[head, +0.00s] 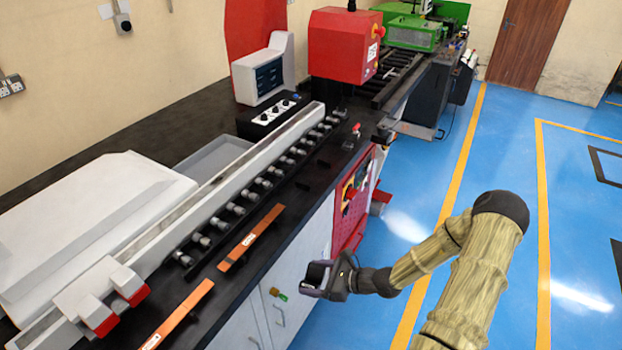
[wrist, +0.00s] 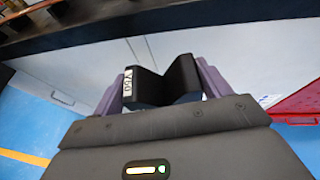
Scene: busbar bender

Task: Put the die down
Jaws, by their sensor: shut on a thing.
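The die (wrist: 160,86) is a black block with a V-shaped notch and a white label on its left side, seen in the wrist view. My gripper (wrist: 160,90) is shut on it, with a purple finger on each side. In the head view my gripper (head: 328,281) is beside the front of the bench, lower than the bench top, with the dark die (head: 317,273) at its tip. The die is apart from the bench top, held in the air.
The black bench top (head: 262,258) holds two orange bars (head: 250,238) near its front edge and a row of grey rollers (head: 232,221). White cabinet doors (head: 290,275) and a red panel (head: 352,200) form the front.

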